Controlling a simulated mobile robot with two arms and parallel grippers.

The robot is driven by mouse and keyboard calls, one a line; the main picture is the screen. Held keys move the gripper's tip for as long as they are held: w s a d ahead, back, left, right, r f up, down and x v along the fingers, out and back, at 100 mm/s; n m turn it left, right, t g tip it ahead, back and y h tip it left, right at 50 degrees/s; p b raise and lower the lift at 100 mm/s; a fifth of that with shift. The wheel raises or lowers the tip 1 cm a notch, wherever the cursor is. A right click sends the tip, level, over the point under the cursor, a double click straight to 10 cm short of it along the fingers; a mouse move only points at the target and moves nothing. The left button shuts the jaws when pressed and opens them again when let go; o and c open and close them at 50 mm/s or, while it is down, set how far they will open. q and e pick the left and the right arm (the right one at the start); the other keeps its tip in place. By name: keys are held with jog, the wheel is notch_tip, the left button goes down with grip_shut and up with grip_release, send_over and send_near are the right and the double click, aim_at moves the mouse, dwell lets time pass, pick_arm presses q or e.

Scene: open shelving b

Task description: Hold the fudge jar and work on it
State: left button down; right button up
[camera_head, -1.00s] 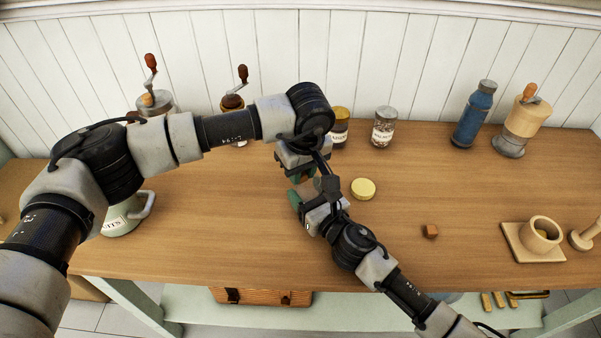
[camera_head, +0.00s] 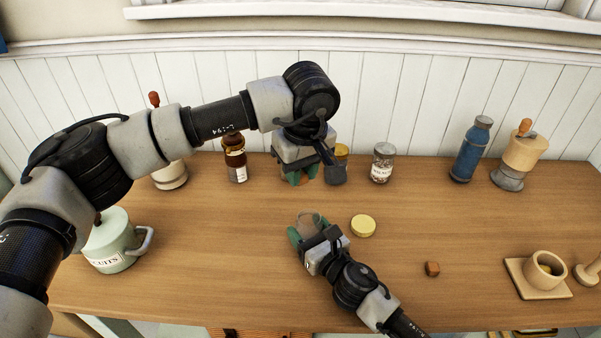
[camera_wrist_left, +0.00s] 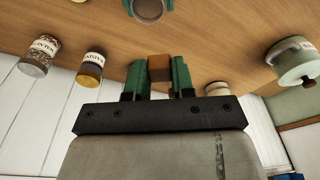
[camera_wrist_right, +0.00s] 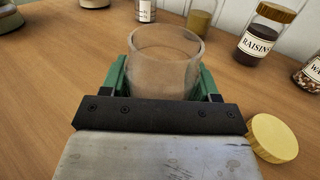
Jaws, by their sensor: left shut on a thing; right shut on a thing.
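The fudge jar (camera_wrist_right: 165,60) is clear glass, open at the top and upright. In the right wrist view it stands between the green fingers of my right gripper (camera_head: 308,232), which is shut on it. In the head view the jar (camera_head: 311,221) is low over or on the table; I cannot tell which. A brown cube (camera_wrist_left: 159,68) is held between the fingers of my left gripper (camera_wrist_left: 160,80), which in the head view is behind the jar, near the back row. A yellow lid (camera_head: 363,226) lies to the right of the jar. Another brown cube (camera_head: 432,268) lies farther right.
A raisin jar (camera_wrist_right: 263,33), a jar with a grey lid (camera_head: 382,163) and a brown bottle (camera_head: 235,158) stand at the back. A blue bottle (camera_head: 471,150) and grinder (camera_head: 520,155) stand back right, a mortar (camera_head: 541,274) front right, a biscuit tin (camera_head: 112,245) left.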

aim_at(302, 183)
pick_arm(q)
jog(key=shift+r, duration=0.5)
notch_tip(302, 183, down, 6)
dwell(0.4)
jog(key=c, duration=0.9)
grip_release()
jog(key=shift+o, duration=0.2)
notch_tip(302, 183, up, 12)
jog(key=s, duration=0.1)
jog(key=shift+s+d, duration=0.25)
jog(key=shift+d, duration=0.2)
jog(key=shift+f, duration=0.1)
